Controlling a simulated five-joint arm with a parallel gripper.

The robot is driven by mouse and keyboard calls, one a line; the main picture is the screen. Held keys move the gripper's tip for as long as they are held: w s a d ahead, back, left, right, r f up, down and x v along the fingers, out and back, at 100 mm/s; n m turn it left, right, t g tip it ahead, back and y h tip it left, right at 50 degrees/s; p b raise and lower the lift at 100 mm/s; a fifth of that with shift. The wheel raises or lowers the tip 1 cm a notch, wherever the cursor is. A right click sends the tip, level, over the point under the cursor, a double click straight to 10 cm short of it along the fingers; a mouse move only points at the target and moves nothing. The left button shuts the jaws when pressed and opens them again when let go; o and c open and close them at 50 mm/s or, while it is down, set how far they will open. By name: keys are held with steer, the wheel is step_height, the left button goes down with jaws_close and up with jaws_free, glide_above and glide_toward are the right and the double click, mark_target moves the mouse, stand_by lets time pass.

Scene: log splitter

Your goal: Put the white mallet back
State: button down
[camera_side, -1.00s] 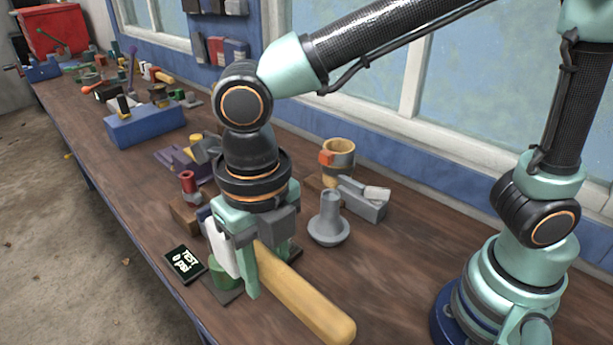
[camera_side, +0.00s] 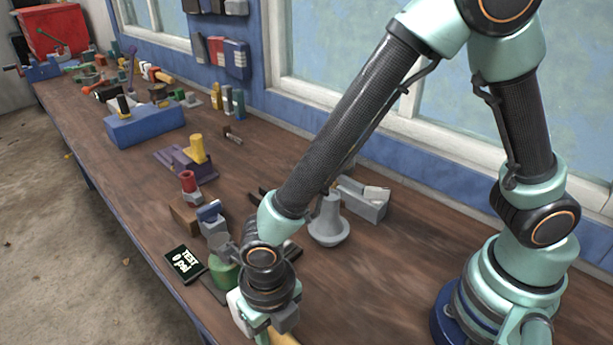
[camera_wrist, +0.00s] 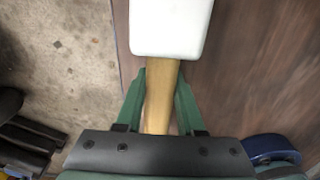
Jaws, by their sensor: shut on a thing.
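The white mallet has a white head and a yellow wooden handle. In the wrist view its head (camera_wrist: 171,27) is at the top and the handle (camera_wrist: 158,97) runs down between the fingers of my gripper (camera_wrist: 160,100), which is shut on the handle. In the side view my gripper (camera_side: 262,330) is low at the front edge of the bench, near the bottom of the picture. Part of the white head (camera_side: 240,312) shows left of it, and a bit of the handle (camera_side: 284,338) shows below. The rest is hidden by my arm.
A grey bell-shaped part (camera_side: 328,222) and a grey block (camera_side: 363,200) stand behind. The bench (camera_side: 370,285) is bare at right.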

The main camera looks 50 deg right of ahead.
steer(key=shift+f, duration=0.6)
steer(key=c, duration=0.5)
jaws_free()
